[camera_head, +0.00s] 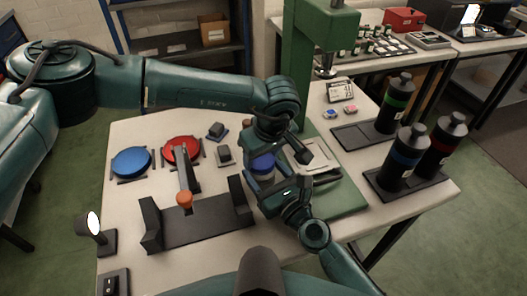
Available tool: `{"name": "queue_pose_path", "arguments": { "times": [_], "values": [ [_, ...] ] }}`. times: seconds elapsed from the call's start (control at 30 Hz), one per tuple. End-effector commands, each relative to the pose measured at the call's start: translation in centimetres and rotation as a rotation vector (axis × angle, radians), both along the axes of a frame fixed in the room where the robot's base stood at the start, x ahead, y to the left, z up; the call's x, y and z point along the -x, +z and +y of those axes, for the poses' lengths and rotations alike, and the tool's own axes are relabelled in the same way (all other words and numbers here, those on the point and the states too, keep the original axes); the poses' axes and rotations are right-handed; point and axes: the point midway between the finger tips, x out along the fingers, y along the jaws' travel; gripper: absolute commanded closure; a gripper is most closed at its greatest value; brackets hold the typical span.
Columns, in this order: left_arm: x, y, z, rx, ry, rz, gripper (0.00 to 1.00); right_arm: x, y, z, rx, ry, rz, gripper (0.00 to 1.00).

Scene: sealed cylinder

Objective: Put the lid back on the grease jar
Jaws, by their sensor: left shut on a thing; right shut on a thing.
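The grease jar (264,177) is near the middle of the table, mostly hidden between my two grippers. A dark blue, lid-like round top (262,162) shows above its paler body. My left gripper (275,148) reaches in from the left and is shut at this blue top, over the jar. My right gripper (277,192) reaches up from the lower right and is shut at the jar's body. The jar looks roughly upright. Whether the lid touches the rim or is seated on it cannot be told, as the grippers cover the contact.
A blue disc (131,162) and a red disc (181,150) lie at the left. A dark bracket (205,226) with an orange-ended handle (184,200) stands at the front. The green press (306,60) rises behind my grippers. Several dark bottles (408,150) stand in trays at the right.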

Motion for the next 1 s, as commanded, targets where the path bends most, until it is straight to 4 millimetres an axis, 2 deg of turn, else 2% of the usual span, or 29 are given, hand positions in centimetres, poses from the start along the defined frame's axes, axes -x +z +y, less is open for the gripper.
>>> {"name": "queue_pose_path", "arguments": {
  "times": [0.2,0.5,0.7,0.83,0.87,1.0],
  "values": [
    [0.09,0.02,0.45,0.004,-0.519,0.000,0.64,0.02,-0.09,0.00,0.000,0.000,0.002,1.00],
    [-0.01,-0.05,0.77,0.004,-1.102,0.002,0.64,0.01,-0.09,-0.02,0.001,0.000,0.002,1.00],
    [-0.13,-0.06,0.84,0.004,-1.392,0.003,0.64,0.00,-0.10,-0.04,0.001,-0.001,0.002,1.00],
    [-0.07,-0.04,0.78,0.000,-1.384,0.004,0.64,0.00,-0.10,-0.04,0.001,-0.001,0.002,1.00],
    [-0.07,-0.04,0.78,0.000,-1.384,0.004,0.43,0.00,-0.10,-0.04,0.001,-0.001,0.002,1.00],
    [-0.08,-0.06,0.80,-0.001,-1.383,0.005,0.31,-0.01,-0.10,-0.05,0.001,-0.001,0.002,1.00]
  ]
}}
